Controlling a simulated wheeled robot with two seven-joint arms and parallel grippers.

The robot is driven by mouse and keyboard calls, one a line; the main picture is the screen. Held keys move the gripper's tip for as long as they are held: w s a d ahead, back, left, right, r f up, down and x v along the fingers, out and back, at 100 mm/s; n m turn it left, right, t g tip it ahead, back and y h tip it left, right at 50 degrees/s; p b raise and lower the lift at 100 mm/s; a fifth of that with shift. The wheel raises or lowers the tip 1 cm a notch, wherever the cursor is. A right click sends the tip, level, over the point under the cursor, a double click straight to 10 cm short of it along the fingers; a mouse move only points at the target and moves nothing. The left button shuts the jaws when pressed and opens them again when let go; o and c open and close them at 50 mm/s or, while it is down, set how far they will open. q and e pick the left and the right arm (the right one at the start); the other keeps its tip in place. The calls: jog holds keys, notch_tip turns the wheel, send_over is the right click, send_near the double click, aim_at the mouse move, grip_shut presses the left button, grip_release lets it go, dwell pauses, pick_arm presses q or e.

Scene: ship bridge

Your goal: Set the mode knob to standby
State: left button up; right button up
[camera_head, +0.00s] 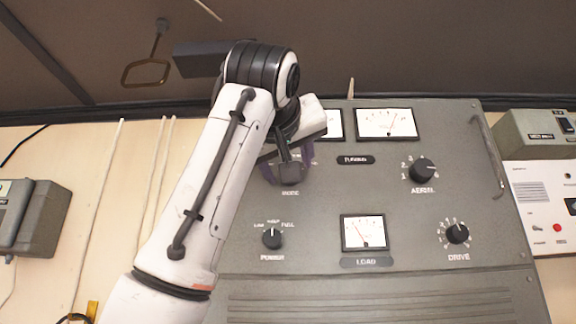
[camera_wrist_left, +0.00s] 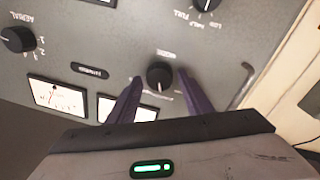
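The mode knob (camera_wrist_left: 160,76) is a round black knob with a white pointer line on the grey radio panel. In the left wrist view it sits between the two purple fingers of my left gripper (camera_wrist_left: 160,92), with a gap on each side. In the head view my left gripper (camera_head: 290,165) is over the knob's place, just above the "MODE" label, and my wrist hides the knob. The lettering around the knob is too small and partly covered to read. My right gripper is in neither view.
The grey panel (camera_head: 400,280) also carries the aerial knob (camera_head: 424,170), power knob (camera_head: 272,238), drive knob (camera_head: 457,232) and load meter (camera_head: 364,232). A handle (camera_head: 488,155) stands out at its right edge. A grey box (camera_head: 35,220) is on the wall at left.

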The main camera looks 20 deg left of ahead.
pick_arm(q)
jog(key=shift+o, duration=0.3)
jog(key=b+v, duration=0.3)
jog(key=v, duration=0.7)
jog(key=shift+s+d, duration=0.1)
jog(key=shift+s, duration=0.05)
jog(key=shift+f, duration=0.1)
